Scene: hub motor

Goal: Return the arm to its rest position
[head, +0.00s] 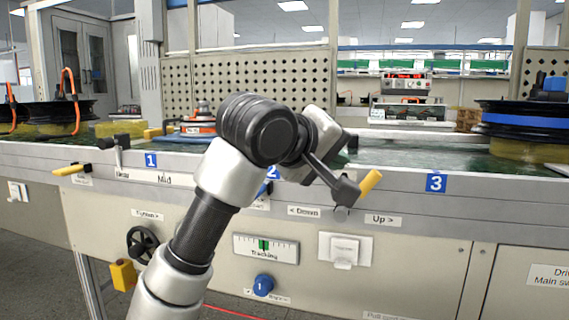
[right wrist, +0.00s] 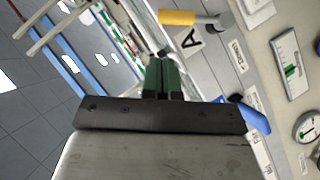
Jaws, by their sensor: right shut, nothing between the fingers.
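My right arm rises from the bottom of the head view and bends at a black joint in front of the bench. Its gripper (head: 343,146) points away over the bench edge, mostly hidden behind the wrist. In the right wrist view the gripper's dark green fingers (right wrist: 161,77) are together, with nothing between them. A lever with a yellow handle (head: 369,182) sits on the bench front, just right of and below the wrist in the head view. The yellow handle (right wrist: 178,17) also shows beyond the fingertips in the wrist view, apart from them. My left gripper is not in view.
The bench front carries a tracking gauge (head: 265,249), a blue knob (head: 263,285), a black handwheel (head: 141,243) and a white switch (head: 344,250). Another yellow-handled lever (head: 69,170) is at left. Black reels stand at both ends, the right one (head: 528,119) with a blue band.

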